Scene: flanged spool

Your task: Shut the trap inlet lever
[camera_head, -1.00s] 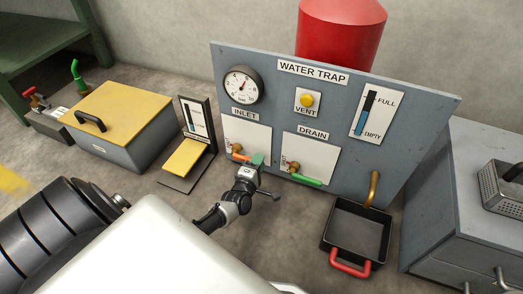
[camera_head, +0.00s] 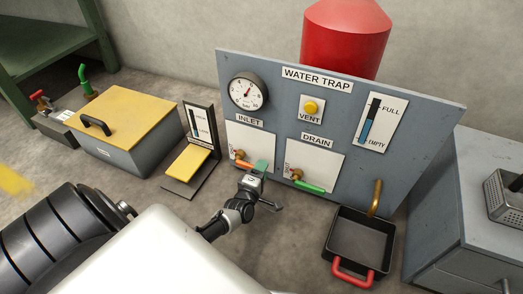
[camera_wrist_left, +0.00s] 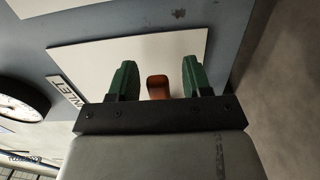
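The inlet lever (camera_head: 244,163) is a small orange handle on a brass valve, below the INLET label on the grey WATER TRAP panel (camera_head: 420,130). It points to the right in the head view. My left gripper (camera_head: 262,168) is at the lever's right end. In the left wrist view, its two green fingers (camera_wrist_left: 160,80) stand apart, with the orange lever end (camera_wrist_left: 158,87) between them and gaps visible on both sides. The gripper partly hides the lever in the head view. My right gripper is not in view.
The drain lever (camera_head: 308,187), green, is just right of my left gripper. A black tray (camera_head: 340,262) with a red handle stands under the brass spout (camera_head: 375,200). A yellow pedal (camera_head: 187,163) and a yellow-lidded box (camera_head: 125,115) are to the left.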

